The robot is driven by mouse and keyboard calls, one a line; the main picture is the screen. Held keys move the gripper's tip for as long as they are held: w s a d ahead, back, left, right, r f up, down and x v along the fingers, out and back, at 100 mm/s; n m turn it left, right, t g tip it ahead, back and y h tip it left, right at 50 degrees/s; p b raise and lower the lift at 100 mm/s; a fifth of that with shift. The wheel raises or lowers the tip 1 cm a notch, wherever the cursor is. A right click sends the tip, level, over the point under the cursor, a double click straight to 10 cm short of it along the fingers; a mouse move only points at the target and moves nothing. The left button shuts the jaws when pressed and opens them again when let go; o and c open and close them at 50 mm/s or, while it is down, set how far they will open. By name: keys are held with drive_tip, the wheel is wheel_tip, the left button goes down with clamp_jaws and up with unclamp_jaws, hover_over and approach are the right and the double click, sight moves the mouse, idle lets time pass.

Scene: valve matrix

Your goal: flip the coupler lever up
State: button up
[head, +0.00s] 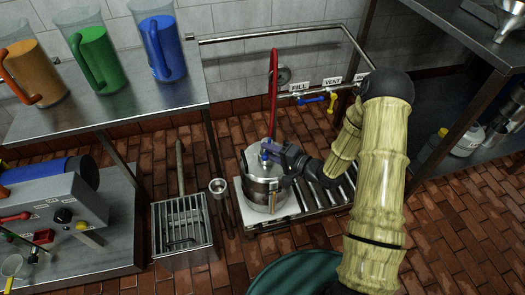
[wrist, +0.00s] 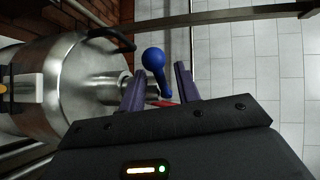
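The coupler lever (wrist: 153,62) has a blue ball-ended handle and sits on the coupler on top of a steel keg (wrist: 88,85). In the head view the lever is a small blue spot (head: 265,156) at the keg's top, and the keg (head: 263,190) stands upright. My gripper (wrist: 160,72) has two purple fingers, spread apart. The blue handle shows between them with gaps on both sides; contact is not visible. In the head view my gripper (head: 272,150) reaches in from the right at the keg's top. The coupler body is partly hidden by a finger.
A red hose (head: 273,95) rises behind the keg. Blue (head: 311,100) and yellow (head: 331,103) valve handles sit below the FILL and VENT labels. The keg stands on a roller platform (head: 317,205). A drain grate (head: 184,224) and a steel counter (head: 130,92) with coloured jugs are left.

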drive_tip(key=shift+x, duration=1.7)
clamp_jaws()
